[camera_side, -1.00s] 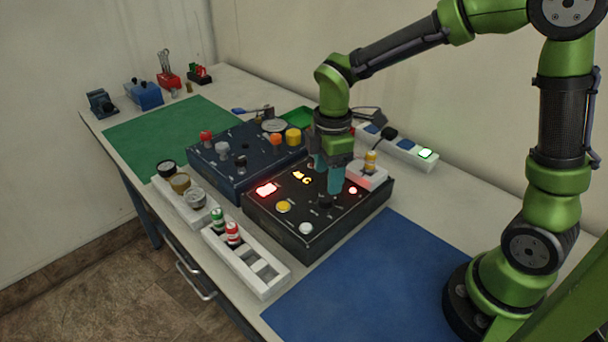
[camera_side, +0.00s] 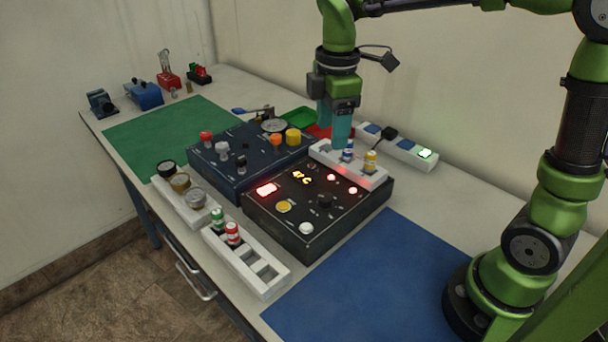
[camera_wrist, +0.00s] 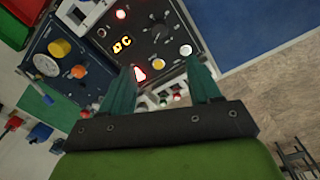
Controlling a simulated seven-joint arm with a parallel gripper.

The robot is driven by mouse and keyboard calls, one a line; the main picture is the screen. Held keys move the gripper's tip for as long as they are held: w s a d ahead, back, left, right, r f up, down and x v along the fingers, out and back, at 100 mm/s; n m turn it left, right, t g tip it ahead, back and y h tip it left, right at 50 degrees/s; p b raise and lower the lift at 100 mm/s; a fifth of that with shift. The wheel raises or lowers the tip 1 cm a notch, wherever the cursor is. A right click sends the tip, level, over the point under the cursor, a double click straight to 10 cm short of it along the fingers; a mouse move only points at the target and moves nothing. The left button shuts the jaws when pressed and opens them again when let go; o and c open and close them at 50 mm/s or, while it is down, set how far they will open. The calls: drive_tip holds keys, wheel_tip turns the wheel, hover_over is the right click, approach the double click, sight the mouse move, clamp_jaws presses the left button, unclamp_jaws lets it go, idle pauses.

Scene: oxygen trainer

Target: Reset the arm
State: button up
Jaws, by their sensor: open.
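My gripper (camera_side: 335,135) is open and empty, raised above the back edge of the black control box (camera_side: 270,222). The box shows a lit red switch (camera_side: 266,189), an amber display (camera_side: 303,177), a yellow button (camera_side: 284,207), a white button (camera_side: 306,228) and a dark knob (camera_side: 324,202).
A dark blue panel (camera_side: 225,175) with knobs stands left of the box. A white rack (camera_side: 245,268) with green and red vials and a tray of jars (camera_side: 178,205) line the front. A power strip (camera_side: 405,150) lies behind. The blue mat (camera_side: 370,280) is clear.

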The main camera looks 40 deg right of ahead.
drive_tip(key=s+d+m+t+y, duration=0.2)
drive_tip(key=s+m+t, duration=0.4)
drive_tip(key=s+m, duration=0.6)
drive_tip(key=m, duration=0.4)
drive_tip(key=shift+s+r+m+t, duration=0.25)
drive_tip(key=shift+r+m+t, duration=0.05)
drive_tip(key=shift+r+m, duration=0.1)
